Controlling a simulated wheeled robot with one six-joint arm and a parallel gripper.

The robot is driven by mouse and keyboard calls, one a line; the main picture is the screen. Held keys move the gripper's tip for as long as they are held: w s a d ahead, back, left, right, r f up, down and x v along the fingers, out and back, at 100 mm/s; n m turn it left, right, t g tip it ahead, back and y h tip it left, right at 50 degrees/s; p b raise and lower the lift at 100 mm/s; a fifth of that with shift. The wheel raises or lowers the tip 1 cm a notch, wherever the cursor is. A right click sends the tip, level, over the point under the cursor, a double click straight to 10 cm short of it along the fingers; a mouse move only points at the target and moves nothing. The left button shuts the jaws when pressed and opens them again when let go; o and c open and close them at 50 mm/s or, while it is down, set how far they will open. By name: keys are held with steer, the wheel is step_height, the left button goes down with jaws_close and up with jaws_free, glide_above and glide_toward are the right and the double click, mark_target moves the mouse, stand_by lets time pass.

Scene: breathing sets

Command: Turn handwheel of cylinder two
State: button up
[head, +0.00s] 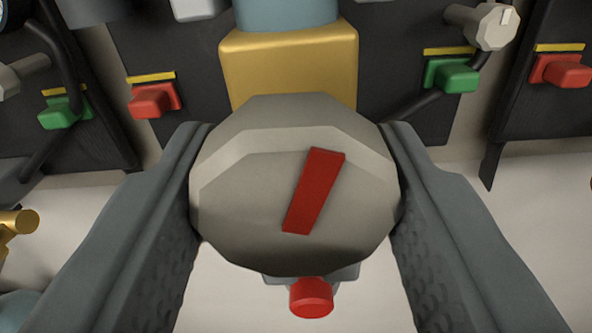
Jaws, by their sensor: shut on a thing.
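A grey faceted handwheel (248,225) with a red bar mark (314,190) on its face fills the middle of the head view. The red mark is tilted, its top leaning right. My gripper (296,200) is shut on the handwheel, one finger against its left side and one against its right. Behind it is a brass-coloured valve block (288,65) on top of a blue-grey cylinder part (287,14). No number shows, so I cannot tell which cylinder this is.
A red knob (311,298) sits just below the handwheel. Dark panels behind carry red buttons (154,100), green buttons (454,76) and a grey knob (493,27). Another brass fitting (18,222) is at the left edge. The pale surface below is mostly clear.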

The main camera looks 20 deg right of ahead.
steer(key=m, duration=0.4)
steer(key=shift+f+m, duration=0.1)
steer(key=shift+m, duration=0.2)
steer(key=m, duration=0.3)
steer(key=shift+m, duration=0.3)
steer(key=m, duration=0.3)
steer(key=shift+a+m, duration=0.1)
steer(key=shift+m, duration=2.1)
steer(key=o, duration=1)
